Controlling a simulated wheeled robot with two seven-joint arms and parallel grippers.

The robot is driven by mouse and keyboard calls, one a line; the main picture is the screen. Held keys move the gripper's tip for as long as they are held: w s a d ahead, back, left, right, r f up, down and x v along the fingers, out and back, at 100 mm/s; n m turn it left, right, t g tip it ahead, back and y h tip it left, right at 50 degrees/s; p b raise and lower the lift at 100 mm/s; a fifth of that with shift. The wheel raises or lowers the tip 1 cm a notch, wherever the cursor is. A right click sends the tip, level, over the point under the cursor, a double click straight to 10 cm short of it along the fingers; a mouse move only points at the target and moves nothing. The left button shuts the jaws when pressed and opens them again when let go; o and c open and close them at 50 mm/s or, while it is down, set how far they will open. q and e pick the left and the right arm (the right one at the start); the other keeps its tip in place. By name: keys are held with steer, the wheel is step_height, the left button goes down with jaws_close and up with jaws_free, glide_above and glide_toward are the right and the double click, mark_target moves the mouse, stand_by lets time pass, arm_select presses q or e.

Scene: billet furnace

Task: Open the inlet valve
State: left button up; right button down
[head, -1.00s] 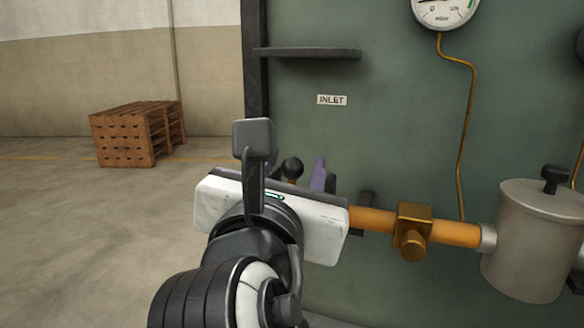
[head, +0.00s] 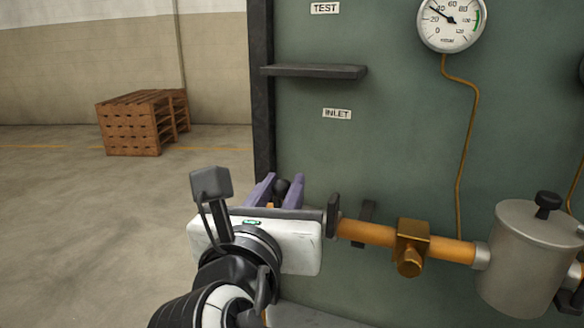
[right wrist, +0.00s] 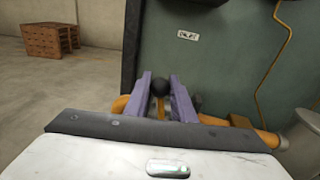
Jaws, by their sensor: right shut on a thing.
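The inlet valve's lever shows as a black ball knob (head: 281,187) on a yellow handle, beneath the INLET label (head: 337,114). The knob also shows in the right wrist view (right wrist: 160,86), with part of the yellow handle below it. My right gripper (head: 279,190) has its two purple fingers on either side of the lever, shut on it. In the right wrist view the fingers (right wrist: 165,96) flank the lever just below the knob. The valve body is mostly hidden behind the white gripper housing. My left gripper is not in view.
An orange pipe (head: 365,232) runs right from the valve past a brass fitting (head: 411,246) to a grey canister (head: 527,257). A pressure gauge (head: 451,23) and a dark shelf (head: 314,71) are on the green panel. Wooden pallets (head: 140,122) stand far left on open floor.

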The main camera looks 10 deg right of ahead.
steer(key=c, duration=1.5)
jaws_free()
steer(key=shift+s, duration=0.1)
steer(key=v, duration=1)
steer(key=shift+a, duration=0.1)
steer(key=shift+c, duration=0.2)
